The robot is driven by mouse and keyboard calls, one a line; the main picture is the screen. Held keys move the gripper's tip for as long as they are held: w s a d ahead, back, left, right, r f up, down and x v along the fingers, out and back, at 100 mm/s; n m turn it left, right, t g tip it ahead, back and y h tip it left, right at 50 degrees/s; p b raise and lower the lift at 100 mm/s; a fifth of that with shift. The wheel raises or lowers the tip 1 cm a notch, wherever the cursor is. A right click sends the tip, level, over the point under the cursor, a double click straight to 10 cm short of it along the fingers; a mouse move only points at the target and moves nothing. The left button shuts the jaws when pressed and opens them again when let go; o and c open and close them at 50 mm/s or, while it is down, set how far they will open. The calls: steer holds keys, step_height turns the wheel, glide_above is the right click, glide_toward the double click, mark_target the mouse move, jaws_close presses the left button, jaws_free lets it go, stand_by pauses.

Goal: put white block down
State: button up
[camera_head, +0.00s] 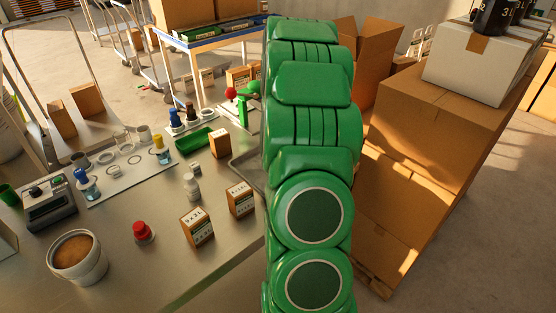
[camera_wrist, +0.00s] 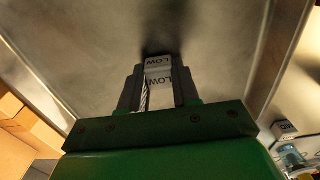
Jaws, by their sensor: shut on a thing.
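In the wrist view, my gripper (camera_wrist: 158,82) is shut on a white block (camera_wrist: 158,65) marked LOW, with a dark finger on each side of it. The block is over a bare grey metal surface (camera_wrist: 85,45), and a dark shadow lies just beyond it. I cannot tell whether the block touches the surface. In the head view my green arm hides both gripper and block.
The head view shows a metal table (camera_head: 130,225) with small cartons (camera_head: 198,228), a red-topped item (camera_head: 143,232), a white bucket (camera_head: 78,257) and a green tray (camera_head: 195,140). Large cardboard boxes (camera_head: 425,130) stand to the right. The wrist view's metal surface looks clear around the block.

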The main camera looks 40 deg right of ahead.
steer(key=shift+f, duration=0.15)
steer(key=o, duration=1)
step_height(320, 180, up, 12)
steer(key=shift+r, duration=0.25)
steer(key=s+a+r, duration=0.3)
steer(key=s+a, duration=0.2)
steer(key=a, duration=0.7)
steer(key=s+a+r, duration=0.3)
steer(key=s+a, duration=0.1)
steer(key=a, duration=0.7)
steer(key=shift+g, duration=0.9)
steer(key=s+a, duration=0.4)
steer(key=s, duration=0.3)
steer(key=s+a, duration=0.4)
steer(key=s, duration=0.3)
steer(key=s+a, duration=0.5)
steer(key=s, duration=0.2)
steer(key=shift+s+f, duration=0.1)
steer(key=shift+f, duration=0.2)
